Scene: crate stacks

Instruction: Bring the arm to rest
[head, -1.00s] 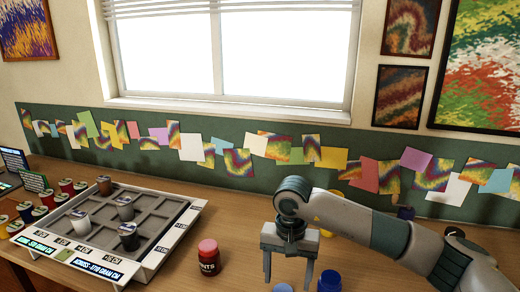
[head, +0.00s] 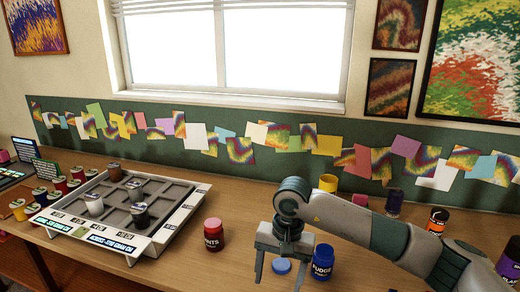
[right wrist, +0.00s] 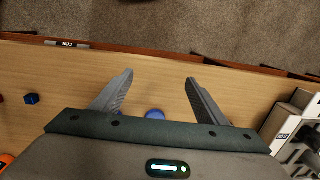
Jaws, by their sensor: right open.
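My right arm comes in from the right in the head view, and its gripper (head: 279,279) hangs fingers down over the front of the wooden table (head: 190,268). The fingers are apart with nothing between them. A blue lid or low round object (head: 281,266) shows on the table just behind the fingers. In the right wrist view the open gripper (right wrist: 160,82) points toward the table edge and the carpet, with a blue round object (right wrist: 155,114) below the fingers. My left gripper is not in view.
A red jar (head: 213,236) and a blue jar (head: 322,262) stand near the gripper. A grey compartment tray (head: 175,236) holding several cups stands at left, with several small jars beside it. An orange-labelled jar (head: 437,221) and a purple jar (head: 509,262) stand at right.

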